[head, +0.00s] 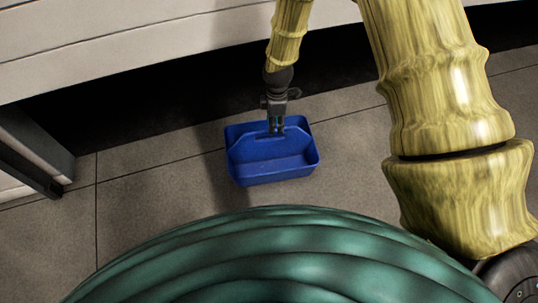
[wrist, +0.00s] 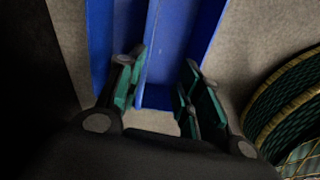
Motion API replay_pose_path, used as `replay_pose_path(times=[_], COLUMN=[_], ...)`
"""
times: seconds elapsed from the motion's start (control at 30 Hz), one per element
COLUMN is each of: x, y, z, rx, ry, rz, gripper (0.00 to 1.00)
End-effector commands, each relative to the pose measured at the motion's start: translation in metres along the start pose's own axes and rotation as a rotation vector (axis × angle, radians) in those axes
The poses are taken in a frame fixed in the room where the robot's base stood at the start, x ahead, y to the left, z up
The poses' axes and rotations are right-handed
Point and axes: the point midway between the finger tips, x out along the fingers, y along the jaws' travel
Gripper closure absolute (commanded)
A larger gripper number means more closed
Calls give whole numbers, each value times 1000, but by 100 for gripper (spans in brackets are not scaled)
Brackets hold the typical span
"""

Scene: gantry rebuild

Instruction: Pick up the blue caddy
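The blue caddy (head: 272,171) stands upright on the tiled floor near the middle of the head view. It is an open tray with a raised divider across it. My gripper (head: 276,129) points down over the caddy, with its fingertips at the divider. In the wrist view my gripper (wrist: 165,68) has its two green-padded fingers spread apart. Blue parts of the caddy (wrist: 180,45) show between and beyond them, with a raised edge nearer the left finger. I cannot tell whether either finger touches the caddy.
Behind the caddy a long pale bench or cabinet front (head: 150,45) stands over a dark recess. A grey post-like frame (head: 30,150) is at the left. Bare floor (head: 140,205) lies left of the caddy.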

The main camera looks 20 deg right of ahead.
Motion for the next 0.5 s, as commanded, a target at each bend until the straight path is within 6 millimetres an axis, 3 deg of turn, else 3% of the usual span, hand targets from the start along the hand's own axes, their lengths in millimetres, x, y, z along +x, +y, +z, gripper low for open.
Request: replay_pose_path(times=[0.03,0.2,0.37,0.5], x=[8,8,14,32], y=[6,16,18,18], z=[-1,-1,-3,-3], rx=[-21,-69,-83,-82], ry=[-3,-13,-16,-15], rz=[4,5,3,3], gripper=[64,64,64,64])
